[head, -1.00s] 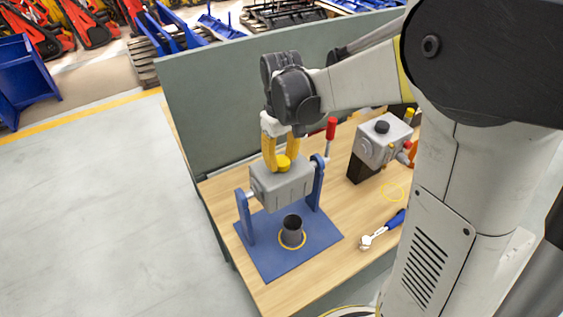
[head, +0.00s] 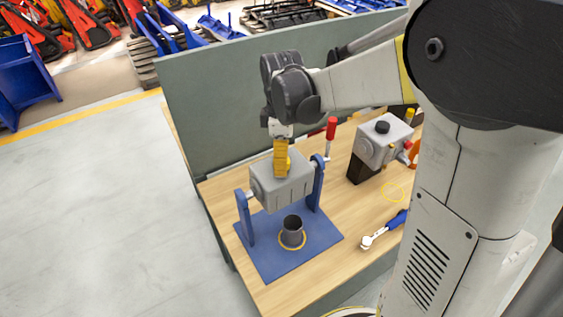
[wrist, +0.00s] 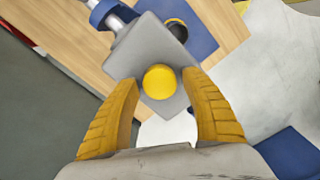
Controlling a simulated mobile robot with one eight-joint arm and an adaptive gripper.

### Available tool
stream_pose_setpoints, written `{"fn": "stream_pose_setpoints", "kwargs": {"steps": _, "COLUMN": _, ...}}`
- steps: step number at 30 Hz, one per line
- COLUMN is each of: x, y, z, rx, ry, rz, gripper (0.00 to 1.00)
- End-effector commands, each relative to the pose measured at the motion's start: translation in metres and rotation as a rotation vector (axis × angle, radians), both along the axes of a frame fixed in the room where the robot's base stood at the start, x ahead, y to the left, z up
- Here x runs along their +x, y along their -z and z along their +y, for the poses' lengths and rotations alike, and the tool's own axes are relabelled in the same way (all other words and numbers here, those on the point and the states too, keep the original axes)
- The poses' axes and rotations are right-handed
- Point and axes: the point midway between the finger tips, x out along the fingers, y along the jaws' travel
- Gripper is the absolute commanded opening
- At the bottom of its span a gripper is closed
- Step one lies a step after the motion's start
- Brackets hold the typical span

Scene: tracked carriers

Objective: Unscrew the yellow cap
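The yellow cap (wrist: 160,82) sits on the upper face of a grey block (wrist: 150,45), which the blue stand holds up. In the head view the block (head: 282,187) shows clearly, but the cap is mostly hidden behind the yellow fingers. My gripper (head: 281,170) points down over the block. In the wrist view its fingers stand on either side of the cap, with a narrow grey gap showing on both sides, so it looks open around the cap and not pressed on it.
The blue stand (head: 245,222) has a red-handled lever (head: 331,128) and a dark cup (head: 292,230) on its base. A second grey box (head: 384,141) and a blue-handled tool (head: 385,228) are to the right on the wooden table. A green panel (head: 215,110) stands behind.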

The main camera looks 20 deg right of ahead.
Motion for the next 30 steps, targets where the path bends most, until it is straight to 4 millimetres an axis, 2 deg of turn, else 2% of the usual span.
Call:
{"fn": "stream_pose_setpoints", "kwargs": {"steps": 8, "x": 0.0002, "y": -0.0002, "z": 0.0, "rx": 0.0, "ry": 0.003, "rz": 0.0, "gripper": 0.61}}
{"fn": "stream_pose_setpoints", "kwargs": {"steps": 11, "x": 0.0003, "y": -0.0001, "z": 0.0, "rx": 0.0, "ry": 0.064, "rz": 0.0, "gripper": 0.61}}
{"fn": "stream_pose_setpoints", "kwargs": {"steps": 21, "x": 0.0003, "y": -0.0001, "z": 0.0, "rx": 0.0, "ry": 0.679, "rz": 0.0, "gripper": 0.61}}
{"fn": "stream_pose_setpoints", "kwargs": {"steps": 30, "x": 0.0003, "y": -0.0003, "z": 0.0, "rx": 0.0, "ry": 0.944, "rz": 0.0, "gripper": 0.61}}
